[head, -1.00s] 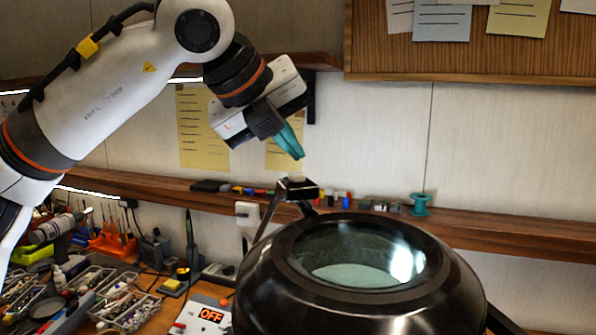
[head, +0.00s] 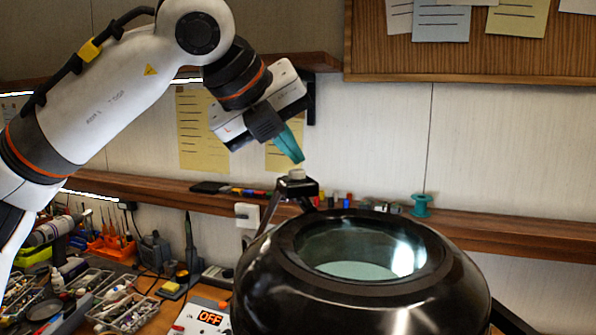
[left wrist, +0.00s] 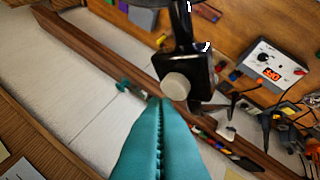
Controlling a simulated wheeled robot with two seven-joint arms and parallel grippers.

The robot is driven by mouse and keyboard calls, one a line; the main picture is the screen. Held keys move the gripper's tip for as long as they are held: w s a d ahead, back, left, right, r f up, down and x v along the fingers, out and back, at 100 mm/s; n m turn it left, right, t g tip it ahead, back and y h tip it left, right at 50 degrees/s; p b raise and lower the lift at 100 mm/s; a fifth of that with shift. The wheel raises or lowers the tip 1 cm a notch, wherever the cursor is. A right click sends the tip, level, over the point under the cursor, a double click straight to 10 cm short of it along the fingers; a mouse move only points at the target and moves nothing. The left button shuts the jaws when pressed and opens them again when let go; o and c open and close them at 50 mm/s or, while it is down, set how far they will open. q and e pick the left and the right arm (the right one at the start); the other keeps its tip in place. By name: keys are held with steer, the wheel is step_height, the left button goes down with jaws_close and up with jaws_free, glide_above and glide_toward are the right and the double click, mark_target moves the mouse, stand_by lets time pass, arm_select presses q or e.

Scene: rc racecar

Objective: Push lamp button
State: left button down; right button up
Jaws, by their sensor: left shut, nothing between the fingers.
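The magnifier lamp has a round black head (head: 300,285) with a glass lens (head: 350,250) at the lower right of the head view. Behind the head, a small black box on its arm carries a round whitish button (head: 296,174). The button also shows in the left wrist view (left wrist: 176,86), just beyond the fingertips and slightly right of them. My left gripper (head: 301,160) is shut and empty, its teal fingers pointing down. Its tips look just above the button with a small gap. In the left wrist view the closed fingers (left wrist: 158,103) fill the bottom middle. My right gripper is not in view.
A wooden shelf (head: 520,232) with small coloured parts and a teal spool (head: 420,205) runs along the wall behind. A soldering station (head: 205,317) reading OFF, bins and tools crowd the bench at lower left. A pinboard (head: 470,58) hangs above.

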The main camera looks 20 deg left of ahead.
arm_select(q)
steer(key=shift+f+b, duration=0.5)
steer(key=shift+b, duration=0.1)
stand_by(0.6)
steer(key=shift+r, duration=0.1)
steer(key=shift+r+p, duration=0.55)
steer(key=shift+r, duration=0.3)
step_height(320, 180, up, 6)
steer(key=p, duration=0.4)
